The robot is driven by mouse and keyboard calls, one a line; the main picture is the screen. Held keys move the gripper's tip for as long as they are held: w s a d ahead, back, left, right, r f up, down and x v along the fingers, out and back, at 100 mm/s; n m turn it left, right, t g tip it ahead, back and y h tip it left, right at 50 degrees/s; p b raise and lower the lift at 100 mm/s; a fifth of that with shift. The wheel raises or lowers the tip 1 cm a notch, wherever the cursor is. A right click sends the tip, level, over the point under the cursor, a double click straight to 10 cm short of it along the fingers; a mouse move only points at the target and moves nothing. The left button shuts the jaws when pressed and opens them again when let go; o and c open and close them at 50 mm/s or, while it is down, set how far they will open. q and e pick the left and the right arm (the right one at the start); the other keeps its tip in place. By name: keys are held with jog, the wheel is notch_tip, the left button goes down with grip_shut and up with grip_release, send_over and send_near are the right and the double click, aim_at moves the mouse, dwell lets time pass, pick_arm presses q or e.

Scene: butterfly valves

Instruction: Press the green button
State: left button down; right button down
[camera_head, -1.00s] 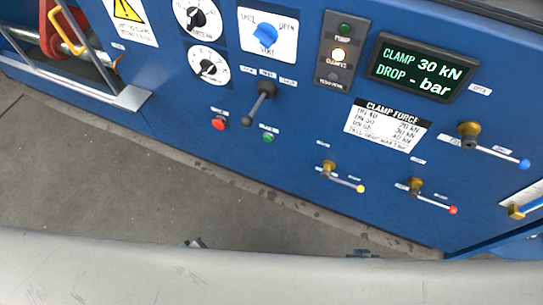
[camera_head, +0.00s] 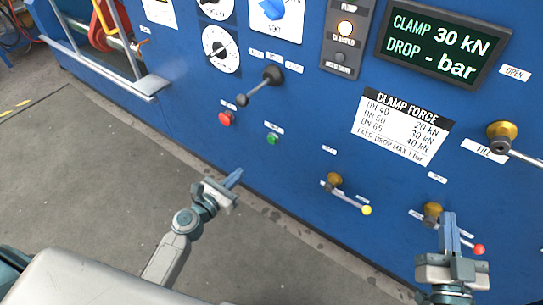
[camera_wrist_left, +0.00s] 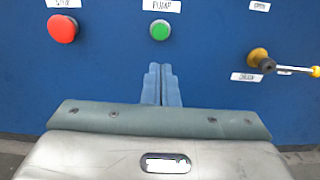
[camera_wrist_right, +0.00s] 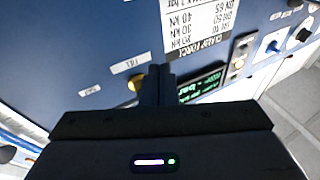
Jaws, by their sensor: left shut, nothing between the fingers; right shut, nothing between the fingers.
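The green button (camera_head: 272,138) sits on the blue panel (camera_head: 300,110), right of and a little below the red button (camera_head: 226,118). In the left wrist view the green button (camera_wrist_left: 160,30) is straight above my left fingertips, under a label reading PUMP. My left gripper (camera_head: 235,176) is shut and empty, below and left of the green button in the head view, apart from it. My left fingers also show in the left wrist view (camera_wrist_left: 162,70). My right gripper (camera_head: 449,218) is shut and empty, in front of the lower right valve handle (camera_head: 433,210); it also shows in the right wrist view (camera_wrist_right: 157,70).
A black lever (camera_head: 258,86) sticks out above the green button. A yellow-tipped valve handle (camera_head: 350,202) is to its lower right. A dark display (camera_head: 440,45) reads CLAMP 30 kN. The grey floor (camera_head: 90,150) in front of the panel is open.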

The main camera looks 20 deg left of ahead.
aim_at(271, 141)
pick_arm(q)
jog(key=shift+r, duration=0.15)
pick_arm(e)
jog(key=shift+s+r, duration=0.1)
jog(key=shift+r, duration=0.1)
pick_arm(q)
jog(key=shift+w+d, duration=0.1)
